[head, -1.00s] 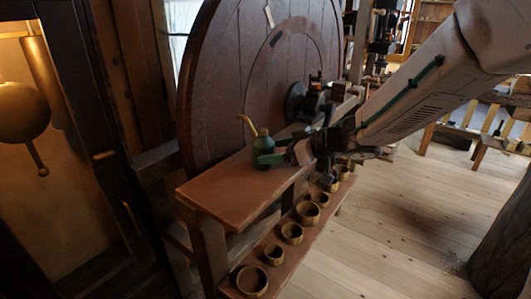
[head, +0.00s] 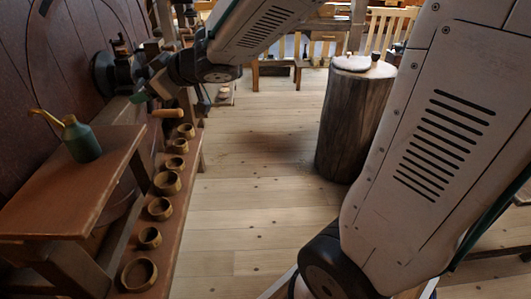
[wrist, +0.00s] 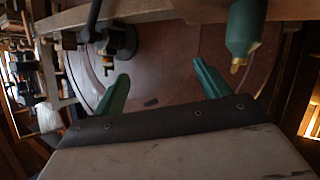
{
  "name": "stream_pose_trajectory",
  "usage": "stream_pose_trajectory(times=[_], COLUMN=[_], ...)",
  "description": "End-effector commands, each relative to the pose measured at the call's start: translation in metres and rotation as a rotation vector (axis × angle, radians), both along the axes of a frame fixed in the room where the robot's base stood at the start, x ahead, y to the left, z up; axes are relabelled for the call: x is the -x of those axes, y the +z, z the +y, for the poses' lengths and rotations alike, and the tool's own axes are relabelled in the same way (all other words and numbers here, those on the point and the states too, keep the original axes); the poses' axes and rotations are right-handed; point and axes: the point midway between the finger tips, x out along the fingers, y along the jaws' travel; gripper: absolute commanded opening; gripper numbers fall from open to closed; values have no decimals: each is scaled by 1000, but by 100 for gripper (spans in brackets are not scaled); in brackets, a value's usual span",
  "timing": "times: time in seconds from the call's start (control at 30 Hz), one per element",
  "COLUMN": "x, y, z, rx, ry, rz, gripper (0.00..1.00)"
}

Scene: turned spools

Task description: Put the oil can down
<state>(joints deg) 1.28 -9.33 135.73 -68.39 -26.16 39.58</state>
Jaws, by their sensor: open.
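The oil can (head: 82,140) is a dark green bottle with a bent yellow spout. It stands upright on the brown bench top (head: 60,195) at the left of the head view. In the wrist view, which looks upside down, the oil can (wrist: 246,30) is at the upper right, outside my fingers. My gripper (head: 146,88) is beyond and to the right of the can, with a clear gap between them. Its two green fingers (wrist: 161,72) are spread apart in the wrist view, with nothing between them.
Several small wooden bowls (head: 160,209) line the low shelf beside the bench. A large dark wheel (head: 60,60) rises behind the can. A wooden stump (head: 352,125) stands at the right of the open plank floor (head: 260,185).

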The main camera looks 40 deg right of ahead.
Motion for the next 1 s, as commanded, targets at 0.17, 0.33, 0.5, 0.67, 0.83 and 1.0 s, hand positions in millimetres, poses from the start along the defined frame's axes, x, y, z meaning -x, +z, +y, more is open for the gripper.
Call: stream_pose_trajectory(times=[0.17,0.33,0.5,0.67,0.83,1.0], x=[49,148,251,310,327,327], y=[15,-9,-36,-46,-47,-47], z=[-87,-126,-108,-83,-73,-73], rx=[117,148,112,80,69,69], ry=[-446,-708,-735,-660,-624,-625], rz=[99,414,782,997,1065,1065], gripper=[75,75,75,75,75,75])
